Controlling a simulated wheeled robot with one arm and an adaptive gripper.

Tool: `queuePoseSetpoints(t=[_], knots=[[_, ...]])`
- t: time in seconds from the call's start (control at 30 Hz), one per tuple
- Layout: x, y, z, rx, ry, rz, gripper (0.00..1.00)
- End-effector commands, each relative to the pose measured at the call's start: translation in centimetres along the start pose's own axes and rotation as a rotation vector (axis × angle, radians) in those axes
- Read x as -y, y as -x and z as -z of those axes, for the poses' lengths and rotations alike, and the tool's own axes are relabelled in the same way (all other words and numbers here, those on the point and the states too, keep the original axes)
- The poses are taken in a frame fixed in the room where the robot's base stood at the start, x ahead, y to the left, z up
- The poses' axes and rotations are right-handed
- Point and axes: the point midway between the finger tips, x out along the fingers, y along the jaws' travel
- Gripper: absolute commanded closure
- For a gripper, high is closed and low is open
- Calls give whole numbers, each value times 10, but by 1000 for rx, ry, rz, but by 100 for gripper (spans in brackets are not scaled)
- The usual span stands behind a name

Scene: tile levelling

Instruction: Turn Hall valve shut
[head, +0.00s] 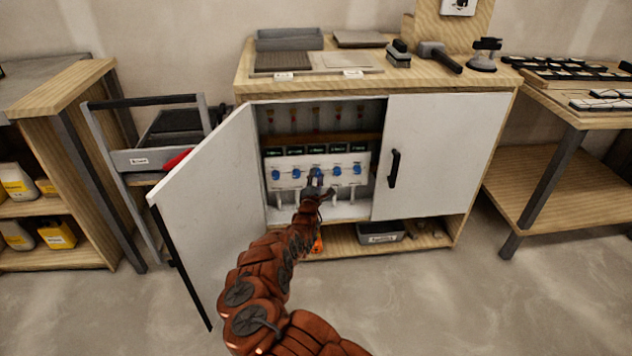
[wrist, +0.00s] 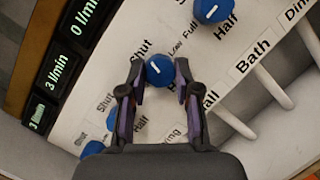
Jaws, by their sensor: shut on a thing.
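The Hall valve appears to be the blue knob (wrist: 160,70) between my fingers. My gripper (wrist: 159,78) is shut on it, one finger on each side. A short white mark shows on the knob. A label (wrist: 208,100) beside the right finger looks like "Hall", partly covered. "Shut" is printed on the knob's upper left. A display (wrist: 85,15) uphill of this knob reads 0 l/min; two others read 3 l/min. In the head view my gripper (head: 316,182) is at the middle of the row of knobs on the white panel (head: 287,160), inside the open cabinet.
The left cabinet door (head: 215,200) stands open beside my arm; the right door (head: 430,155) is shut. Neighbouring blue knobs (wrist: 212,10) sit close on the panel. White pipes (wrist: 265,85) run below it. Tools and tiles lie on the cabinet top (head: 400,80).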

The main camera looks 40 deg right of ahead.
Motion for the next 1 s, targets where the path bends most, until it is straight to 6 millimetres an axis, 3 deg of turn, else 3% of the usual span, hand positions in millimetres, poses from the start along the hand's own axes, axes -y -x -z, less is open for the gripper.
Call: queuePoseSetpoints(t=[0.4, 1.0], knots=[[1, 0, 2, 9, 225, -83, 100], [0, 0, 1, 10, 276, -100, 100]])
